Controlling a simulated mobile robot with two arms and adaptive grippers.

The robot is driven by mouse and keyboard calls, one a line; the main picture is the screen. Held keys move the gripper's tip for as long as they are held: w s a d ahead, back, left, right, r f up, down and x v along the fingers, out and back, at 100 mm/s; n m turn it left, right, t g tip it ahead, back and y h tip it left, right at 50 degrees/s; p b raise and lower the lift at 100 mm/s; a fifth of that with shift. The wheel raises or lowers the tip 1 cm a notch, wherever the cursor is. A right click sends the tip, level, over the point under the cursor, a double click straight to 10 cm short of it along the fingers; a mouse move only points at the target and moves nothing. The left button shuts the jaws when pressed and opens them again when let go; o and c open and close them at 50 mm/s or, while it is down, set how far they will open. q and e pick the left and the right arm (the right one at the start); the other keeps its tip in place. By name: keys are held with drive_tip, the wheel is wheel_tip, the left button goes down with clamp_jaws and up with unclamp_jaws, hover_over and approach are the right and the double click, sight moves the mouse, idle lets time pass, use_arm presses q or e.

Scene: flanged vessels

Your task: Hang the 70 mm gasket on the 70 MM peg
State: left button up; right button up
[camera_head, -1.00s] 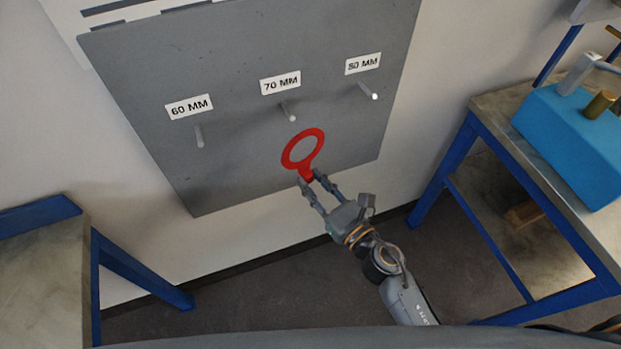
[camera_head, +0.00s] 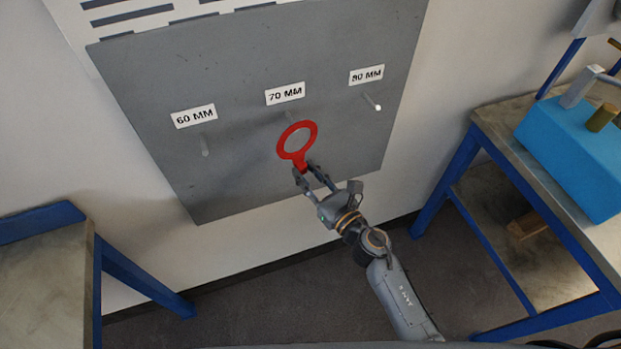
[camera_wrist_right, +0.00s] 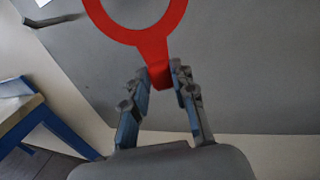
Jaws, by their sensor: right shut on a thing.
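The red ring gasket (camera_head: 283,143) has a tab at its bottom. My right gripper (camera_head: 303,172) is shut on that tab and holds the ring up in front of the grey board. In the right wrist view, the two fingertips (camera_wrist_right: 162,76) of my right gripper pinch the tab of the gasket (camera_wrist_right: 153,45). The 70 MM peg (camera_head: 291,117) is under its label (camera_head: 285,94). In the head view the ring's upper edge overlaps the lower part of this peg, so its tip is hidden or unclear. I cannot tell the depth between ring and peg. My left gripper is not in view.
The 60 MM peg (camera_head: 204,146) is to the left on the board (camera_head: 240,185), and the 80 MM peg (camera_head: 373,102) to the right. A workbench (camera_head: 45,275) stands at the left. Another bench (camera_head: 500,118) with a blue block (camera_head: 570,150) stands at the right.

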sight(302, 164)
drive_tip(key=shift+w+a, duration=0.25)
drive_tip(key=shift+w, duration=0.5)
drive_tip(key=shift+w+a, duration=0.25)
drive_tip(key=shift+w, duration=0.5)
drive_tip(key=shift+w+a+f+b, duration=0.15)
drive_tip(key=shift+w+f+b, duration=0.4)
drive_tip(key=shift+b, duration=0.2)
drive_tip(key=o, duration=1)
drive_tip(key=shift+o, duration=0.2)
